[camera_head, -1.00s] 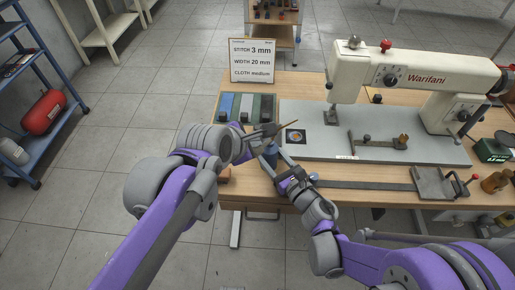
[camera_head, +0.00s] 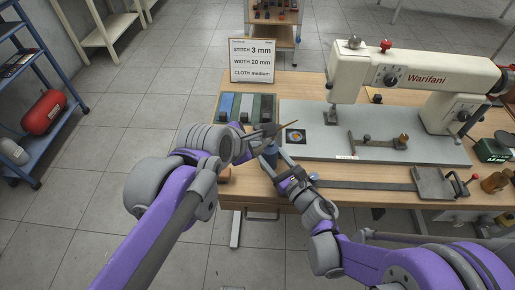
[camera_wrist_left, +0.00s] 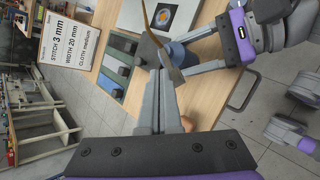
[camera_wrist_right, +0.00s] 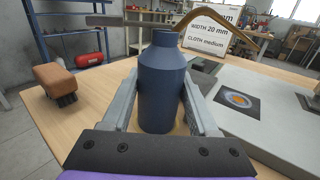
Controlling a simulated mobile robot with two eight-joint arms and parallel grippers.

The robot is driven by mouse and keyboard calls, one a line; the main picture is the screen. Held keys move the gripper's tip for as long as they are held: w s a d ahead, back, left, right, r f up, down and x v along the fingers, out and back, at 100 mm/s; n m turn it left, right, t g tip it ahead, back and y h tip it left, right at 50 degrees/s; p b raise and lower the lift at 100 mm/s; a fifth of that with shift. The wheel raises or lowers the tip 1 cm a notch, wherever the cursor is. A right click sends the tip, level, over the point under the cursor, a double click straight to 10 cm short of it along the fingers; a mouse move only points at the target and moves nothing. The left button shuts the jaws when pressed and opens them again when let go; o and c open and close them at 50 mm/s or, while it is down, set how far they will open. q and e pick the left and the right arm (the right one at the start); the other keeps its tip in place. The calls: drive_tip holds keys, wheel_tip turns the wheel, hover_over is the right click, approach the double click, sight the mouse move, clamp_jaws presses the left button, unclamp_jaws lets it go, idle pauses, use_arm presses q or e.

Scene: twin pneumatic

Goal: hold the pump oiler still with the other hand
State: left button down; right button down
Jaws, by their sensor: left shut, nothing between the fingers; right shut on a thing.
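The pump oiler is a dark blue bottle (camera_wrist_right: 162,88) with a thin brass spout (camera_wrist_right: 240,27). It stands upright on the wooden table (camera_wrist_right: 90,125) near its front left. My right gripper (camera_head: 272,160) is shut around the oiler's body, one finger on each side.
A brown brush (camera_wrist_right: 60,82) lies left of the oiler. Coloured cloth strips with dark blocks (camera_wrist_left: 118,62) and a sign (camera_head: 252,61) are behind. A sewing machine (camera_head: 420,75) with its grey bed plate (camera_head: 310,115) stands to the right.

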sight(256, 150)
use_arm(q)
drive_tip(key=shift+f, duration=0.2)
drive_tip(key=shift+f, duration=0.25)
drive_tip(key=shift+f, duration=1.15)
idle(1.2)
drive_tip(key=shift+r, duration=1.6)
drive_tip(key=shift+r, duration=0.1)
drive_tip(key=shift+r, duration=2.4)
